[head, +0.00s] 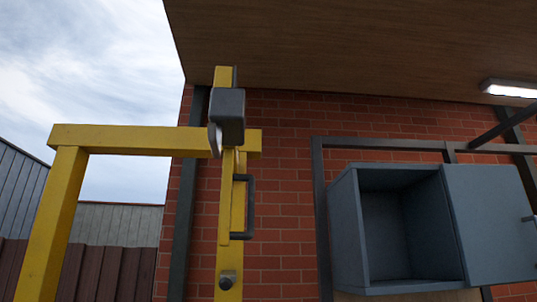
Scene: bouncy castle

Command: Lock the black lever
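A dark, C-shaped handle (251,207) is fixed upright on the yellow post (227,190) near the middle of the head view. It is the only black handle-like part I can make out; I cannot tell for sure that it is the black lever. Above it, a grey box (229,104) sits on the post, with a pale grey flat piece (214,141) hanging at its lower left. A round dark knob (227,280) is low on the post. My gripper is not in view.
A yellow crossbar (110,139) runs left from the post to a yellow leg (50,225). To the right, a blue-grey cabinet (346,235) has its door (490,222) swung open and looks empty. A brick wall (283,240) stands behind. A wooden ceiling (340,45) is overhead.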

